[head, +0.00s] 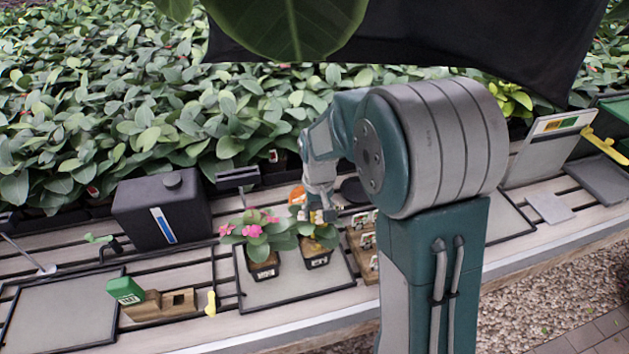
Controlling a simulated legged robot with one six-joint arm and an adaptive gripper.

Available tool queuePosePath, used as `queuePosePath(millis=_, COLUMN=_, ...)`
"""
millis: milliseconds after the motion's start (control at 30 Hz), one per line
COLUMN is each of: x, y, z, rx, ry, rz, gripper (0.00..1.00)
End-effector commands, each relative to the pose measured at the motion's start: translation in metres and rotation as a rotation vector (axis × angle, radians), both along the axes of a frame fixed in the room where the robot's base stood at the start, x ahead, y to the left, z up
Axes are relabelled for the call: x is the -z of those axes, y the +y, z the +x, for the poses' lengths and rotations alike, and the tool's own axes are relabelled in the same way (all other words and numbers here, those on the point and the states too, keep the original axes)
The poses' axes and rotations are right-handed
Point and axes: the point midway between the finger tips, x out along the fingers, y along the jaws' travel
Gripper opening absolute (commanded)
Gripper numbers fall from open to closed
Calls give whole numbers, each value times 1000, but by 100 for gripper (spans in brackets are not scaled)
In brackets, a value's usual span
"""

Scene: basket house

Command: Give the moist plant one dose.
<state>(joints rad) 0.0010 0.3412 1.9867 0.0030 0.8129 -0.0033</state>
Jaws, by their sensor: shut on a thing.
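A plant with pink flowers (253,231) stands in a small dark pot (264,268) on a grey tray (290,291). To its right is a plant with orange flowers (298,194) in another dark pot (316,259). Both pots carry white labels too small to read, so I cannot tell which plant is moist. My gripper (322,215) is at the top of the orange-flowered plant, among or just above its leaves. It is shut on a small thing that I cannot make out. My arm hides part of the bench on the right.
A black tank (163,209) with a blue strip stands at the back left. A green-capped item (125,291) rests at a wooden block (163,305). A wooden rack (360,240) is close right of the plants. The left tray (62,315) is empty. A sign board (545,148) stands far right.

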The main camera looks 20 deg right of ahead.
Motion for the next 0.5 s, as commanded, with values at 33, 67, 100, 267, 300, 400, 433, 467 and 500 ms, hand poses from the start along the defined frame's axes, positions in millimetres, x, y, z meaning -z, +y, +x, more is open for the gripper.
queuePosePath(millis=33, x=-5, y=0, z=0, rx=0, ry=-3, rz=0, gripper=25)
queuePosePath(millis=67, x=-7, y=0, z=0, rx=0, ry=-3, rz=0, gripper=25)
queuePosePath(millis=100, x=-10, y=0, z=0, rx=0, ry=-3, rz=0, gripper=25)
queuePosePath(millis=267, x=-21, y=0, z=0, rx=0, ry=-2, rz=0, gripper=25)
queuePosePath(millis=300, x=-24, y=0, z=0, rx=0, ry=-3, rz=0, gripper=25)
queuePosePath(millis=400, x=-31, y=0, z=0, rx=0, ry=-4, rz=0, gripper=25)
queuePosePath(millis=433, x=-33, y=0, z=0, rx=0, ry=-4, rz=0, gripper=25)
queuePosePath(millis=467, x=-35, y=0, z=1, rx=0, ry=-4, rz=0, gripper=25)
queuePosePath(millis=500, x=-38, y=0, z=0, rx=0, ry=-4, rz=0, gripper=25)
